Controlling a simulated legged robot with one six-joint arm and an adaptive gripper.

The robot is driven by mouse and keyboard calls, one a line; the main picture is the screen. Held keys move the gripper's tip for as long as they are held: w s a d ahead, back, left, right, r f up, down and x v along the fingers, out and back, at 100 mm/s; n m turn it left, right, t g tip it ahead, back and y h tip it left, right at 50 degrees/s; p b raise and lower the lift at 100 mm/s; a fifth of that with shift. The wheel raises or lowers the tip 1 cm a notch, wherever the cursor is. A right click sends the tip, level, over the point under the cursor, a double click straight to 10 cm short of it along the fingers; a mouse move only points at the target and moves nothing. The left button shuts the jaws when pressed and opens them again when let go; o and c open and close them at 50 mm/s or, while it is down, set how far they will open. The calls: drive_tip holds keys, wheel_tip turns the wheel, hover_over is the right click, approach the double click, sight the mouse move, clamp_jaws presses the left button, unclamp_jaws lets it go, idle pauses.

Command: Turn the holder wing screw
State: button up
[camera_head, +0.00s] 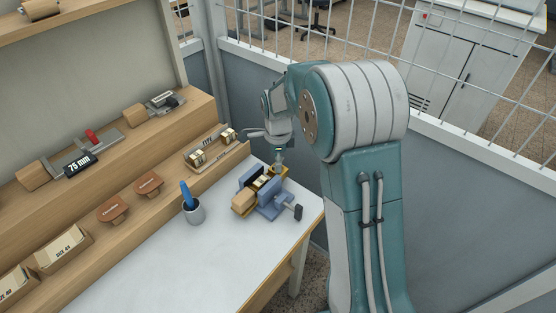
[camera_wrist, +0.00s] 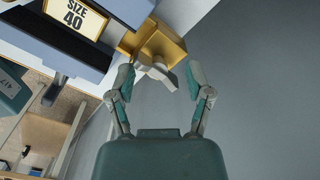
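The holder (camera_wrist: 152,40) is a brass-coloured block at the top of the wrist view. Its pale grey wing screw (camera_wrist: 157,72) sticks out from it toward my gripper. My gripper (camera_wrist: 160,82) is open, with one finger on each side of the wing screw and a visible gap at the right finger. The left finger is close to the screw; I cannot tell if it touches. In the head view my gripper (camera_head: 279,161) points down over the far end of the holder in the blue vise (camera_head: 271,211). The wing screw is too small to make out there.
A SIZE 40 plate (camera_wrist: 75,22) is beside the holder. A grey cup (camera_head: 194,212) with a blue-handled tool stands left of the vise on the white table (camera_head: 200,265). Wooden shelves with stamping parts line the left. A fence panel (camera_head: 460,185) stands behind.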

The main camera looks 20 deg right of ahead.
wheel_tip(320, 180, up, 12)
idle(0.6)
drive_tip(key=shift+o, duration=0.4)
